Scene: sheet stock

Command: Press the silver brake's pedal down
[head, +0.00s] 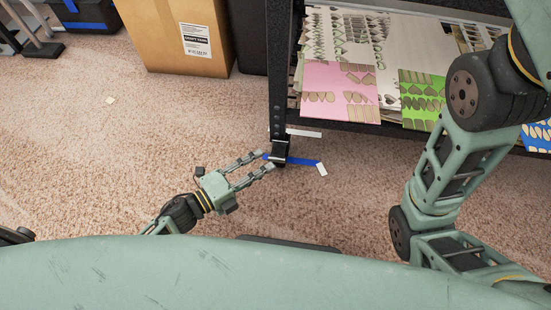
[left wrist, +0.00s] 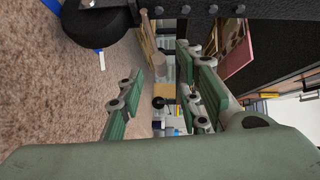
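A black caster (head: 280,157) sits at the foot of the rack's front post in the head view, with a small greyish part on its top (head: 281,146). I cannot make out clearly whether this is the silver brake's pedal or how it is tilted. My left gripper (head: 264,161) is low over the carpet, its two green fingers spread and pointing at the caster. Whether it touches is unclear. In the left wrist view, the fingers (left wrist: 165,90) are apart with nothing between them, and a black wheel (left wrist: 98,24) shows at upper left. My right gripper is out of view.
The black rack (head: 284,70) holds patterned sheets, including a pink one (head: 341,88) and a green one (head: 421,88). Blue tape (head: 302,161) and a white tag (head: 321,169) lie by the caster. A cardboard box (head: 150,30) stands behind. Carpet at left is mostly clear.

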